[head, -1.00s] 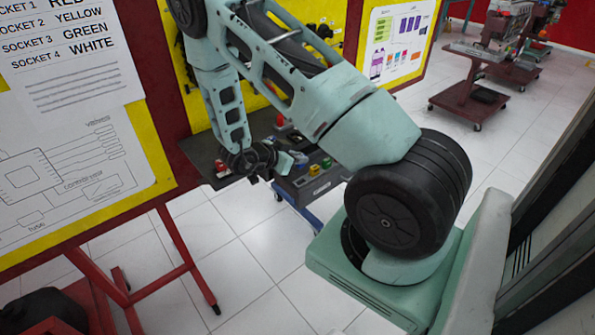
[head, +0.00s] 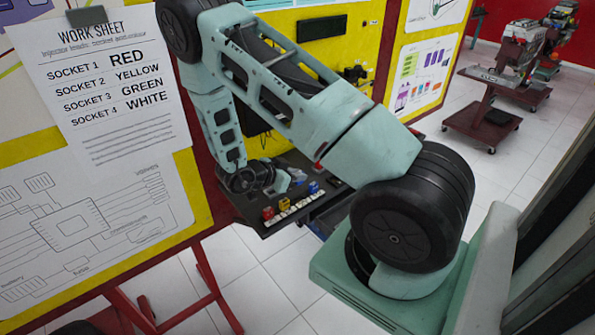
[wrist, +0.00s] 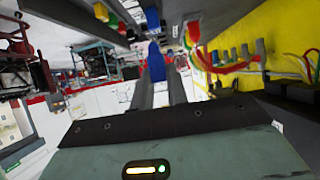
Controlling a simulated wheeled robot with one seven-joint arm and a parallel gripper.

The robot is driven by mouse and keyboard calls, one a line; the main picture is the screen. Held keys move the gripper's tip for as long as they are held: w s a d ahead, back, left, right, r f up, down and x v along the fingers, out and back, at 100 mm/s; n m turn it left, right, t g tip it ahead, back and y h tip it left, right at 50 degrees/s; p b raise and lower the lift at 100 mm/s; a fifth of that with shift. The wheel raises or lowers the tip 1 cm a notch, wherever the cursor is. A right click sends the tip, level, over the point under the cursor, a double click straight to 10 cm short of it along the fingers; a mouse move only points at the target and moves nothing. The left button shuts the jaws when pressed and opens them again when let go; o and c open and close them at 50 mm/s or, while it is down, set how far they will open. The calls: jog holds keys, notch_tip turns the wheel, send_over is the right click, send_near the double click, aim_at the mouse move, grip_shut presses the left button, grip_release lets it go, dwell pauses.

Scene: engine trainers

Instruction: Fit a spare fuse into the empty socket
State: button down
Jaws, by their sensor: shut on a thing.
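My gripper (head: 284,182) hangs over a dark shelf (head: 246,208) at the foot of the yellow board. In the wrist view, its two grey fingers (wrist: 161,92) are shut on a blue fuse (wrist: 155,62) at their tips. On the shelf stand a red fuse (head: 268,213), a yellow fuse (head: 284,204) and a blue piece (head: 314,187), by a row of pale labels. Another blue piece (wrist: 153,19) shows beyond the held fuse in the wrist view. I cannot tell which socket is empty.
A work sheet (head: 105,90) on the board lists socket 1 red, 2 yellow, 3 green, 4 white. Wires (wrist: 222,64) and connectors stand at the right in the wrist view. Red stand legs (head: 215,285) are below the board.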

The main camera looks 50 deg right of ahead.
aim_at(286, 199)
jog(key=shift+f+b, duration=2.2)
jog(key=shift+f, duration=0.6)
jog(key=shift+f+b, duration=0.5)
jog(key=shift+f, duration=0.4)
jog(key=c, duration=1.6)
grip_release()
jog(key=shift+a+r, duration=0.1)
jog(key=shift+r, duration=0.05)
jog(key=shift+r+p+v, duration=0.15)
jog(key=shift+p+v, duration=0.65)
jog(key=shift+v, duration=0.4)
jog(key=shift+r+p+v, duration=0.2)
jog(key=shift+p+v, duration=0.55)
jog(key=shift+v, duration=0.45)
jog(key=shift+d, duration=0.25)
jog(key=shift+r+p, duration=1.7)
jog(key=shift+r, duration=0.35)
